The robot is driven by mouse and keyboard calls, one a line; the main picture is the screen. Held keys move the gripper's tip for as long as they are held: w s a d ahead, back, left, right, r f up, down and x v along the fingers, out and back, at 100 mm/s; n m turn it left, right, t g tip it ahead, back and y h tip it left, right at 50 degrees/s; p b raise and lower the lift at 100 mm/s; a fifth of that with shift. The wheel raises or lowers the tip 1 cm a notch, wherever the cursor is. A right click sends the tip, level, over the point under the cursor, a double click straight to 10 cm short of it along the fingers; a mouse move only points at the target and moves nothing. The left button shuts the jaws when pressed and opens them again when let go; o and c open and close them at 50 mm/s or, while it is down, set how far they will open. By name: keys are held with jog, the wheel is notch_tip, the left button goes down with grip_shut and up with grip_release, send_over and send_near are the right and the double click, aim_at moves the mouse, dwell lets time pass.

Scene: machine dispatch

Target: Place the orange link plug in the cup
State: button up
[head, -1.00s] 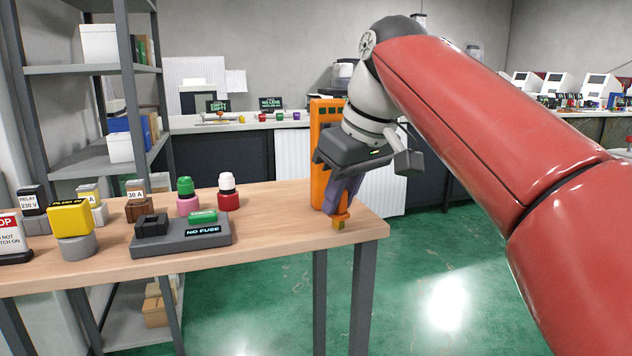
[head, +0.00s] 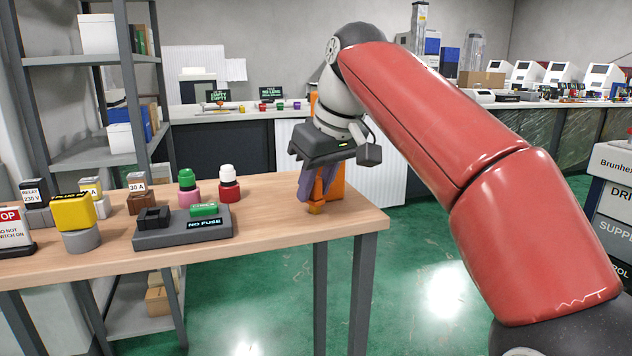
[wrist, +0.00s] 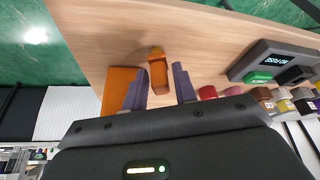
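The orange link plug (wrist: 158,72) is a small orange block with a darker end. It sits between the two purple fingers of my gripper (wrist: 160,78) in the wrist view, and its end (head: 315,209) shows below the fingertips in the head view. I cannot tell which is meant.
A tall orange unit (head: 334,184) stands close behind my gripper. A dark "NO FUSE" box (head: 170,240) with a black socket lies left on the wooden table (head: 275,225). A red sign (head: 10,232) and labelled blocks stand farther left. The table between box and gripper is clear.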

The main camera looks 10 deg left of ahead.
jog(key=shift+o, duration=1.1)
jog(key=shift+r, duration=0.2)
jog(key=p+v, duration=0.5)
jog(key=v, duration=0.7)
jog(key=shift+p, duration=0.3)
jog(key=shift+a, duration=0.1)
